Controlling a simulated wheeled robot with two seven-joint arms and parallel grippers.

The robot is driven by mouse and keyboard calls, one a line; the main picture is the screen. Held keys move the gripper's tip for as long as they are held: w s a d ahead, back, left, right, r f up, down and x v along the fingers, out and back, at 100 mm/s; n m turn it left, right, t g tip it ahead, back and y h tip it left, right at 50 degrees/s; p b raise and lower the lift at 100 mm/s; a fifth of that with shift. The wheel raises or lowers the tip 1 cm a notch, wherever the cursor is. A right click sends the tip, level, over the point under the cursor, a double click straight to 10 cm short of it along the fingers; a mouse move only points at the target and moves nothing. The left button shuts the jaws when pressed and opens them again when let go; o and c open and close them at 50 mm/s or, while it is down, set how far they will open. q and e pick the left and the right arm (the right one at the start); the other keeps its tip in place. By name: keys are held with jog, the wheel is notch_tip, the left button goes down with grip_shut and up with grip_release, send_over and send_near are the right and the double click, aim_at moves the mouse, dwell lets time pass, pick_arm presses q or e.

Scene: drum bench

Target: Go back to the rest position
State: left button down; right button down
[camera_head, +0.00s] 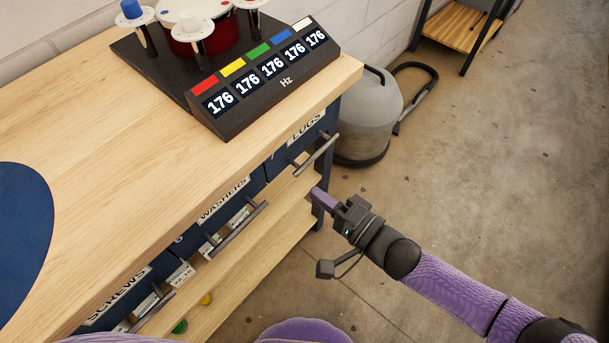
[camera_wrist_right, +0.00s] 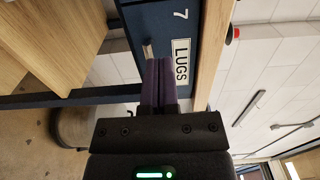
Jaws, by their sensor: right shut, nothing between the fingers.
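My right gripper (camera_head: 322,197) is at the front of the bench, just below and right of the LUGS drawer handle in the head view. Its purple fingers are together, with nothing seen between them. In the right wrist view the closed fingers (camera_wrist_right: 158,82) point at the LUGS drawer front (camera_wrist_right: 150,22), with the handle (camera_wrist_right: 148,50) close by their tips; I cannot tell whether they touch. The LUGS drawer (camera_head: 300,150) looks shut. My left gripper is not in view.
The wooden bench (camera_head: 120,130) holds a black display box (camera_head: 262,85) reading 176 several times and a red drum (camera_head: 205,35). WASHERS (camera_head: 225,205) and SCREWS (camera_head: 120,295) drawers are left of LUGS. A grey canister (camera_head: 367,115) stands by the bench's right end. Floor to the right is clear.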

jog(key=s+d+f+n+g+h+p, duration=0.1)
jog(key=s+d+f+n+h, duration=0.2)
jog(key=s+d+f+h, duration=0.45)
jog(key=s+d+f+n+g+h+p, duration=0.15)
jog(key=s+d+f+h, duration=0.25)
jog(key=d+f, duration=0.65)
jog(key=s+d+f+n+g+h, duration=0.1)
jog(key=s+f+g, duration=0.1)
jog(key=s, duration=0.6)
jog(key=s+d+f+n+g+h, duration=0.1)
jog(key=s+f+n+g, duration=0.1)
jog(key=s, duration=0.7)
jog(key=s+d+f+n+g+h, duration=0.1)
jog(key=s+f+n+g+h, duration=0.1)
jog(key=s, duration=0.7)
jog(key=f+g, duration=0.1)
jog(key=g, duration=0.1)
jog(key=shift+s+f+g+p, duration=0.2)
jog(key=shift+g+p, duration=0.1)
jog(key=shift+g, duration=0.05)
jog(key=shift+n, duration=0.25)
